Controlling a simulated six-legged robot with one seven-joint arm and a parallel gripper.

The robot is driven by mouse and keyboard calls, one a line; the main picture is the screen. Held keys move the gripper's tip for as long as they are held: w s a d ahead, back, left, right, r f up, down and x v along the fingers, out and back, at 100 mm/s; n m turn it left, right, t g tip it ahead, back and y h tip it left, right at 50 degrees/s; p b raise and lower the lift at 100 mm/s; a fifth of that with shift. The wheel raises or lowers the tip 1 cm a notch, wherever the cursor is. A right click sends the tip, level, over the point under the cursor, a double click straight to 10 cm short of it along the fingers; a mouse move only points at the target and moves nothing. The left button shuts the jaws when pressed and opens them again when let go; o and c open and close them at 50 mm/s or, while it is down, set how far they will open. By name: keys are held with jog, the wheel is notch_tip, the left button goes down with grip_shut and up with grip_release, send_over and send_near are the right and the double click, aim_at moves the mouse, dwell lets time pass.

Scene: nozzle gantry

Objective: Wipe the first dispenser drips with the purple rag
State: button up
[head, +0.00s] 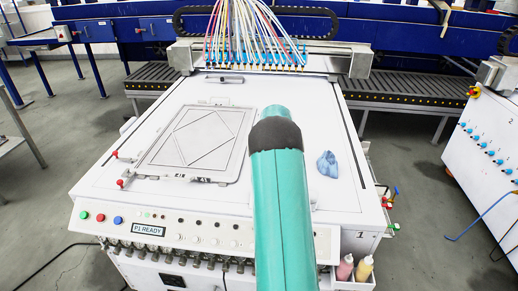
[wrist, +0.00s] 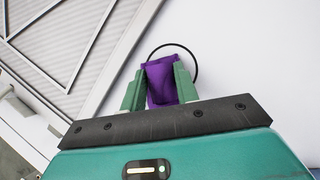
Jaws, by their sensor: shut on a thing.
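My gripper (wrist: 160,84) shows in the wrist view with its two green fingers shut on the purple rag (wrist: 162,72). The rag is bunched between the fingers and sticks out past their tips. It is over the white table top of the machine marked 1 (head: 320,205). A thin dark curve (wrist: 194,56) shows on the white surface behind the rag; I cannot tell what it is. Whether the rag touches the surface is unclear. In the head view my own arm hides the gripper and rag. No drips can be made out.
A crumpled blue cloth (head: 327,164) lies on the table to the right of my arm. A framed panel (head: 196,144) lies on the left. The nozzle gantry (head: 262,60) with coloured hoses spans the back. Pink (head: 345,268) and yellow (head: 364,268) bottles stand at the front right.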

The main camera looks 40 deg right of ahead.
jog(key=shift+f, duration=0.25)
jog(key=shift+w+d+r, duration=0.25)
jog(key=shift+w+d, duration=0.85)
jog(key=shift+d, duration=0.3)
jog(key=shift+w+d+r, duration=0.2)
jog(key=shift+w+d, duration=0.85)
jog(key=shift+d, duration=0.3)
notch_tip(320, 180, up, 6)
jog(key=shift+r, duration=0.1)
jog(key=shift+r, duration=1.45)
